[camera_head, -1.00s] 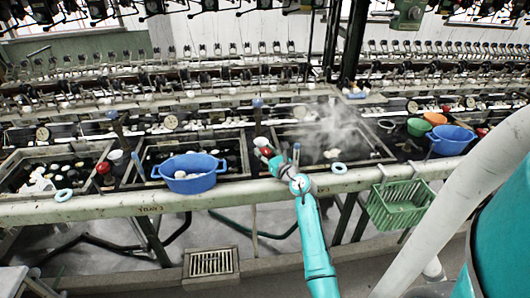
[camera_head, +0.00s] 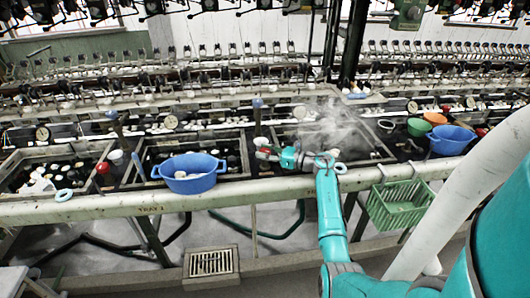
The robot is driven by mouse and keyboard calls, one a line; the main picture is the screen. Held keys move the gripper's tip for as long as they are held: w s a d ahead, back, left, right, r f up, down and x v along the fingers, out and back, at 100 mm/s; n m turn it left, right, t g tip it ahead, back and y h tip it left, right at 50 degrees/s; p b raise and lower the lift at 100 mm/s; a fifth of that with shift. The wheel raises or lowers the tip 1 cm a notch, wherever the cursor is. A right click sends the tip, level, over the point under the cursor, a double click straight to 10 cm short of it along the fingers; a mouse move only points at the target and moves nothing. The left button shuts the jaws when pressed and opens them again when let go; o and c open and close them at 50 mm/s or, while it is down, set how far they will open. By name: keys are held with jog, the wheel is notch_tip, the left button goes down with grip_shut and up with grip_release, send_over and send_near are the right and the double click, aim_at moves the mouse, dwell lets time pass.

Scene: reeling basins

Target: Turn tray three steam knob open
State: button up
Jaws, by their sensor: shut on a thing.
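A red steam knob (camera_head: 263,155) sits at the front left corner of the steaming tray (camera_head: 374,150). My gripper (camera_head: 268,154) is at this knob, reaching in from the right, with its fingers shut on it. The fingers and wrist hide part of the knob, so its exact turn angle cannot be told. White steam (camera_head: 325,128) hangs over the tray behind my gripper.
A blue basin (camera_head: 190,184) stands left of my gripper on the front rail (camera_head: 100,209). A green basket (camera_head: 398,204) hangs from the rail at right. Another red knob (camera_head: 103,168) is at far left. Blue, orange and green bowls stand at right.

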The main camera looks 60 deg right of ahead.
aim_at(265, 150)
jog(key=shift+y, duration=0.3)
jog(key=o, duration=1.2)
jog(key=shift+c, duration=0.2)
notch_tip(265, 150, up, 10)
